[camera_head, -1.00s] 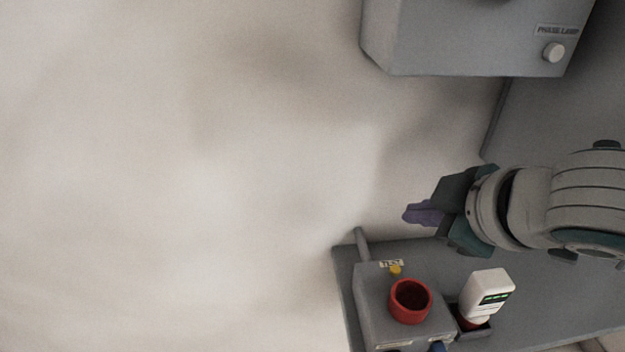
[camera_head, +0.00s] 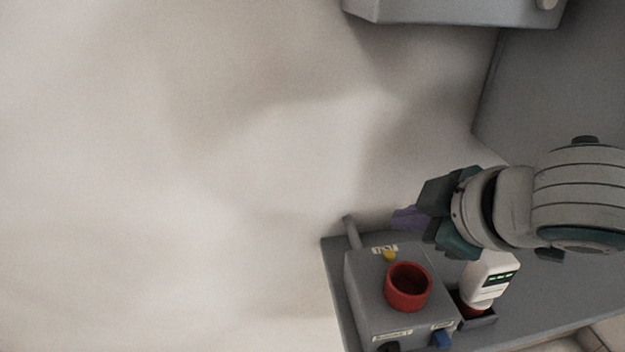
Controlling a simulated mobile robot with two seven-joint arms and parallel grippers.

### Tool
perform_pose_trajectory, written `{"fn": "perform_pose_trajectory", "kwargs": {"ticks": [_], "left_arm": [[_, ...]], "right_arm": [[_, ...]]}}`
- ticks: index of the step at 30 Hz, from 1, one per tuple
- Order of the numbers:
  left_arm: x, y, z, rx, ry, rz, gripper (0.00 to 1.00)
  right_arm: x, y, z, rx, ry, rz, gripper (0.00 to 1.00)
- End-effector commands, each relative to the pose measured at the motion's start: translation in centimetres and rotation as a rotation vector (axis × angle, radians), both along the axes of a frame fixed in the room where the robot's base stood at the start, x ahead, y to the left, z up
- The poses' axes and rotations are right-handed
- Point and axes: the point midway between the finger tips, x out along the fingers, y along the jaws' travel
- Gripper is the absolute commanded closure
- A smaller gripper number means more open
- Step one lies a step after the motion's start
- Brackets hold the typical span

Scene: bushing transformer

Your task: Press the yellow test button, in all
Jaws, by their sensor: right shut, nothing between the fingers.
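The yellow test button (camera_head: 390,256) is a small knob on top of a grey box (camera_head: 365,300), just below a label reading TEST. My right gripper (camera_head: 399,218) comes in from the right with its purple fingertips closed together and empty. In the picture its tips are just above and slightly right of the yellow button. They look apart from it, but the height between them cannot be told. My left gripper is not in view.
A red ring-shaped cup (camera_head: 408,287) stands on the box beside the button. A blue knob (camera_head: 441,339) is at its front. A grey cabinet (camera_head: 450,12) is above.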

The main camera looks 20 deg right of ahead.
Motion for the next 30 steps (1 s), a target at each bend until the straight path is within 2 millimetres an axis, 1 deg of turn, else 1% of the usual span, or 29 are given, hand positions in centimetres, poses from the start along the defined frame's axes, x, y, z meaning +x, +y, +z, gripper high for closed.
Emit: {"fn": "perform_pose_trajectory", "kwargs": {"ticks": [1, 2, 6, 9, 30], "left_arm": [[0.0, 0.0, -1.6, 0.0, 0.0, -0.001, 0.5], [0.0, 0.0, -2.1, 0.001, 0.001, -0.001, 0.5], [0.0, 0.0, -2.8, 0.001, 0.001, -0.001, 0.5], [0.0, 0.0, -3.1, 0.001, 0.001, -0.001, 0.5], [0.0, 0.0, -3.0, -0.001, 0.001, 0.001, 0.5]], "right_arm": [[0.0, 0.0, -1.5, 0.0, -0.001, 0.001, 1.0], [0.0, 0.0, -1.8, 0.0, -0.001, 0.001, 1.0], [0.0, 0.0, -3.1, 0.001, 0.001, -0.002, 1.0], [0.0, 0.0, -3.6, 0.002, 0.001, -0.001, 1.0], [0.0, 0.0, -3.7, 0.001, 0.0, -0.001, 1.0]]}}
